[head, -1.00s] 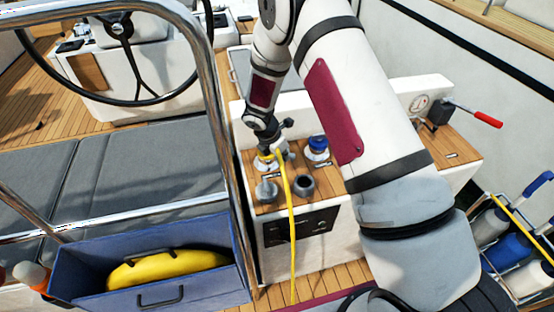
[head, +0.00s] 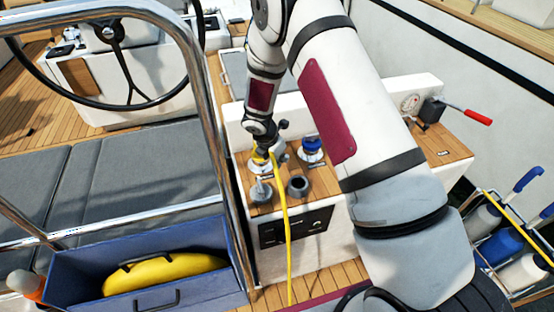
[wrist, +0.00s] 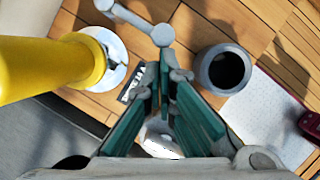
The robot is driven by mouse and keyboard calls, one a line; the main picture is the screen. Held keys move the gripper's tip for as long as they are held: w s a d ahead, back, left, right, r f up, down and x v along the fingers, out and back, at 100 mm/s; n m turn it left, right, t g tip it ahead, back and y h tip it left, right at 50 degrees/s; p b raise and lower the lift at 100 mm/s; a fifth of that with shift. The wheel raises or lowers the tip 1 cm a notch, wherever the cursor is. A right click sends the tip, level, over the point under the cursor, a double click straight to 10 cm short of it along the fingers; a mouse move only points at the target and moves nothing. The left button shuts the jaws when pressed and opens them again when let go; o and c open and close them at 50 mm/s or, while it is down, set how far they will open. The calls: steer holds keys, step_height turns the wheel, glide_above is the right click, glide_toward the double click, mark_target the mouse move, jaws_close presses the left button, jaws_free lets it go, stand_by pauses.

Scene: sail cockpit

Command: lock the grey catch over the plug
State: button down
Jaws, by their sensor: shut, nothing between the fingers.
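The yellow plug (wrist: 80,68) shows large at the left of the wrist view, over a round metal socket plate (wrist: 113,72) on the wooden console top. In the head view the plug (head: 261,158) is partly hidden by my arm's end and the yellow cable. A grey bar with a round end (wrist: 162,35), which looks like the catch, lies beyond my fingertips, beside the plug. I cannot tell whether it is over the plug. My gripper (wrist: 168,68) is shut and empty, with its teal fingers together, between the plug and a grey cup. In the head view my gripper is mostly hidden.
The grey cup (wrist: 222,68) stands right of my fingers; it also shows in the head view (head: 298,186). A blue-capped fitting (head: 312,147) and a metal post (head: 261,190) stand close by. The yellow cable (head: 283,220) hangs down the console front. A steel rail (head: 222,150) rises left.

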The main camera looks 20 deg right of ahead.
steer(key=shift+d, duration=0.15)
steer(key=w+d+n+t+y, duration=0.1)
steer(key=w+d+n+y, duration=0.2)
steer(key=d+n, duration=0.7)
steer(key=n+y, duration=0.1)
steer(key=n, duration=0.3)
steer(key=shift+d+n+t+y+p, duration=0.3)
steer(key=shift+w, duration=0.1)
steer(key=shift+w+a, duration=0.3)
steer(key=shift+a, duration=0.4)
steer(key=shift+s, duration=0.1)
